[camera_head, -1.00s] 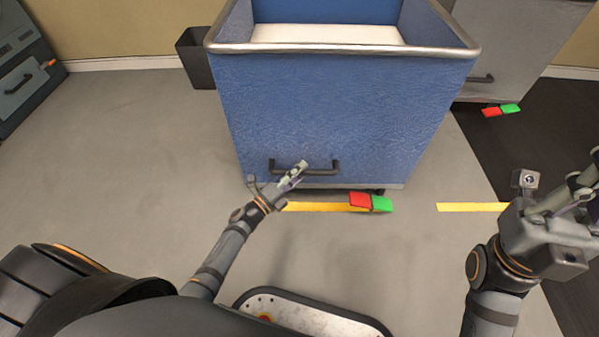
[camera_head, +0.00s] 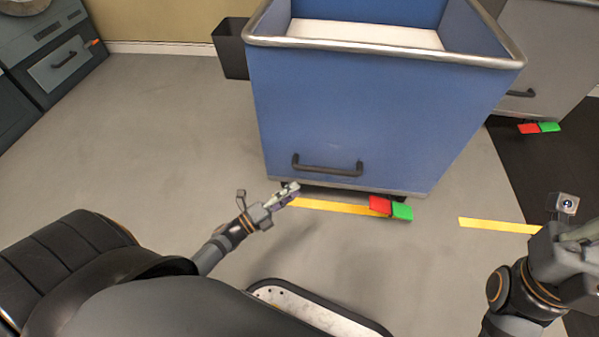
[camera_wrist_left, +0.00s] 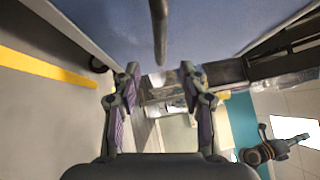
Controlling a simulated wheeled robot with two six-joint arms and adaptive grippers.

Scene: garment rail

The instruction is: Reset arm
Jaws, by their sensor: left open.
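My left gripper (camera_head: 291,190) is low in front of the blue cart (camera_head: 360,115), just below and left of its dark handle (camera_head: 328,170). In the left wrist view the fingers (camera_wrist_left: 159,78) are spread with nothing between them. The handle bar (camera_wrist_left: 159,28) shows beyond the fingertips, apart from them. My right gripper (camera_head: 578,240) is at the right edge, partly cut off, and its fingers are not clear.
Red (camera_head: 381,205) and green (camera_head: 402,211) pedals stick out under the cart. A grey cart (camera_head: 545,60) stands behind at the right, a dark bin (camera_head: 230,50) at the left. Grey floor (camera_head: 170,130) to the left is clear.

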